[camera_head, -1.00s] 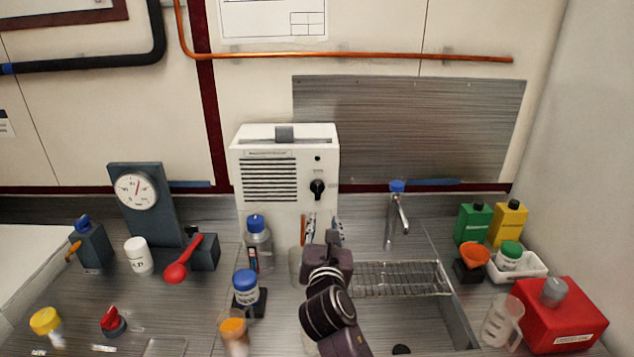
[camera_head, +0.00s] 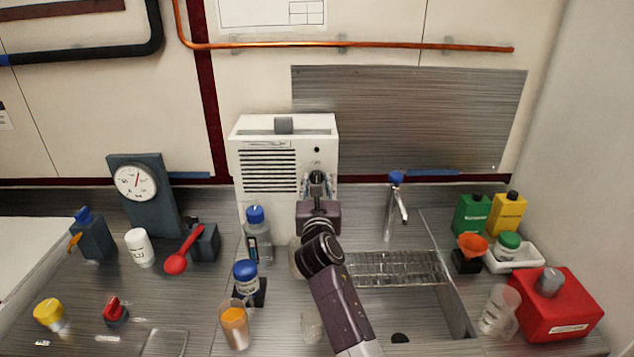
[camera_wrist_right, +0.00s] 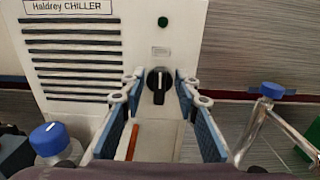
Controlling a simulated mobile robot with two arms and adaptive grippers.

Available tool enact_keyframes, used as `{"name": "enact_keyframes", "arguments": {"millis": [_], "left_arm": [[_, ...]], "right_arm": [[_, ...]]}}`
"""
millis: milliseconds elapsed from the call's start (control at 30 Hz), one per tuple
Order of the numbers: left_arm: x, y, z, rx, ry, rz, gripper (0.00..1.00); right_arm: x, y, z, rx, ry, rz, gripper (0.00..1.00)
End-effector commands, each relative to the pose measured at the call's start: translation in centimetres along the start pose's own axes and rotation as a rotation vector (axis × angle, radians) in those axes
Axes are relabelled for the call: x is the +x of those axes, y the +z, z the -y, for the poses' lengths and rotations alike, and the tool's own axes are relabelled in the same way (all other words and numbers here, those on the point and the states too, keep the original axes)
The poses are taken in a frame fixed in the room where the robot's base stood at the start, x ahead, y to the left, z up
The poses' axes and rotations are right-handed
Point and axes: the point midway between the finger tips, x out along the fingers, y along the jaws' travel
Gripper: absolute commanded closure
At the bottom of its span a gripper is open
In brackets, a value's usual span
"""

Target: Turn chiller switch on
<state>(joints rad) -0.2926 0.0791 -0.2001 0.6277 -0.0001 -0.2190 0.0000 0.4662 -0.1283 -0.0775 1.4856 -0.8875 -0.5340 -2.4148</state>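The white chiller (camera_head: 270,150) stands against the back wall behind the counter. In the right wrist view its label reads "Haldrey CHILLER" and its black rotary switch (camera_wrist_right: 159,80) has its pointer mark vertical. A dark green indicator (camera_wrist_right: 163,21) sits above the switch. My right gripper (camera_wrist_right: 153,88) is open, with one blue-padded finger on each side of the switch; I cannot tell whether they touch it. In the head view my right gripper (camera_head: 317,185) covers the switch. My left gripper is not in view.
A blue-capped bottle (camera_head: 257,236) stands close in front of the chiller, left of my arm. The faucet (camera_head: 397,200) and sink rack (camera_head: 395,268) are on the right. A red box (camera_head: 565,308) stands at far right.

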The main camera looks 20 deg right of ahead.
Motion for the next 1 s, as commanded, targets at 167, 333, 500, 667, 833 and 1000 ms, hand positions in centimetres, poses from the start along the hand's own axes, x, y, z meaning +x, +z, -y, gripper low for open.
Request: {"name": "enact_keyframes", "arguments": {"millis": [167, 333, 500, 667, 833, 1000], "left_arm": [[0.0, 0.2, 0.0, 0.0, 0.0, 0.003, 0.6], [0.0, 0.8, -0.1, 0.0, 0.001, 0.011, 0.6], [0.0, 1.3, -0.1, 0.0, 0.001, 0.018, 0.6], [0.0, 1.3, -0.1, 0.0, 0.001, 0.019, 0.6], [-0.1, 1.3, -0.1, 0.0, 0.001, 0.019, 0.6], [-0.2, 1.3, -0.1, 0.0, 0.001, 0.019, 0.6]], "right_arm": [[0.0, 0.0, 0.0, 0.0, 0.0, 0.0, 0.71], [0.0, 0.0, 0.0, 0.0, 0.0, 0.0, 0.84], [0.0, 0.0, 0.0, 0.0, 0.0, 0.0, 1.0], [0.0, 0.0, 0.0, 0.001, 0.0, 0.0, 1.0], [0.0, 0.0, 0.0, 0.02, 0.0, 0.0, 1.0], [0.0, 0.0, 0.1, 0.088, 0.0, 0.0, 1.0]]}}
